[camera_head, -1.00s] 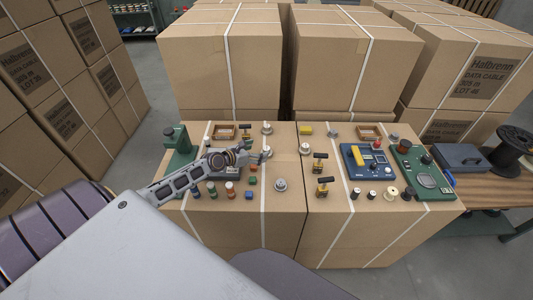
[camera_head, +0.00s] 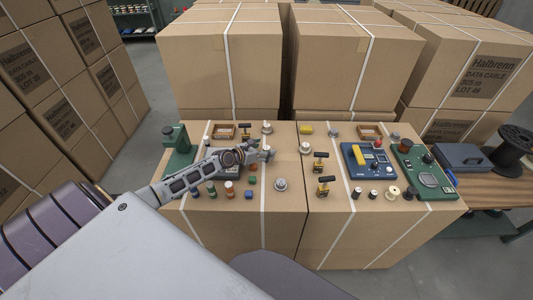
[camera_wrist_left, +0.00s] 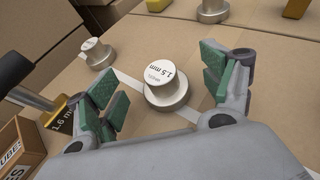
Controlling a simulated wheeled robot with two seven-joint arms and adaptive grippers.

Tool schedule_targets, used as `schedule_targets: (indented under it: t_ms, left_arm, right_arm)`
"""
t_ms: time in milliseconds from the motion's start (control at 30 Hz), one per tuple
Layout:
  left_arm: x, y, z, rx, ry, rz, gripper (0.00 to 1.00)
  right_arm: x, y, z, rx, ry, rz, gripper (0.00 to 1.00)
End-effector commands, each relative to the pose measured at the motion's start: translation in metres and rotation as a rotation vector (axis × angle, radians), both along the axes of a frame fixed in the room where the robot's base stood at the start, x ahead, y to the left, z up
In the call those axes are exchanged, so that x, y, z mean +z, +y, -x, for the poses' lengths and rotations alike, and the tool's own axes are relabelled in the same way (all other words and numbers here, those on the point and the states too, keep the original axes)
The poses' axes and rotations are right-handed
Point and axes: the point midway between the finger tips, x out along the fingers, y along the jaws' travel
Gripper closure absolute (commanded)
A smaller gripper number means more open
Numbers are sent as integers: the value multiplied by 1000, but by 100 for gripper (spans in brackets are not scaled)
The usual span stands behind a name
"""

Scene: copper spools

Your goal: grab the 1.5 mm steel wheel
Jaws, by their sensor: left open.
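The 1.5 mm steel wheel (camera_wrist_left: 167,86) is a silver flanged disc with a white top label reading "1.5 mm". It sits upright on the carton top. In the wrist view it lies between the green-padded fingers of my left gripper (camera_wrist_left: 163,92), with visible gaps on both sides. In the head view my left gripper (camera_head: 263,154) is low over the left carton and partly hides that wheel. The gripper is open and holds nothing. My right gripper is in neither view.
Similar silver wheels stand close by, one at the far side (camera_head: 267,127) and one to the right (camera_head: 305,148). A stamp with a black handle (camera_head: 246,131) and a wooden tray (camera_head: 224,131) stand behind the gripper. Blue and green devices (camera_head: 368,163) occupy the right carton.

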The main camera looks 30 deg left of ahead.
Motion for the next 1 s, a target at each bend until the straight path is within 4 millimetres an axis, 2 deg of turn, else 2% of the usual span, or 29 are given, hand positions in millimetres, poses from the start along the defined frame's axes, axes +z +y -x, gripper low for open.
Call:
schedule_targets:
  t_ms: [567,900,1000]
  left_arm:
    - [-1,-1,-2,0,0,0,19]
    - [-1,-1,-2,0,0,0,63]
    - [0,-1,-2,0,-1,0,73]
  right_arm:
    - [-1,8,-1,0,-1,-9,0]
    - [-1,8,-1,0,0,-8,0]
    - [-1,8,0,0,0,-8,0]
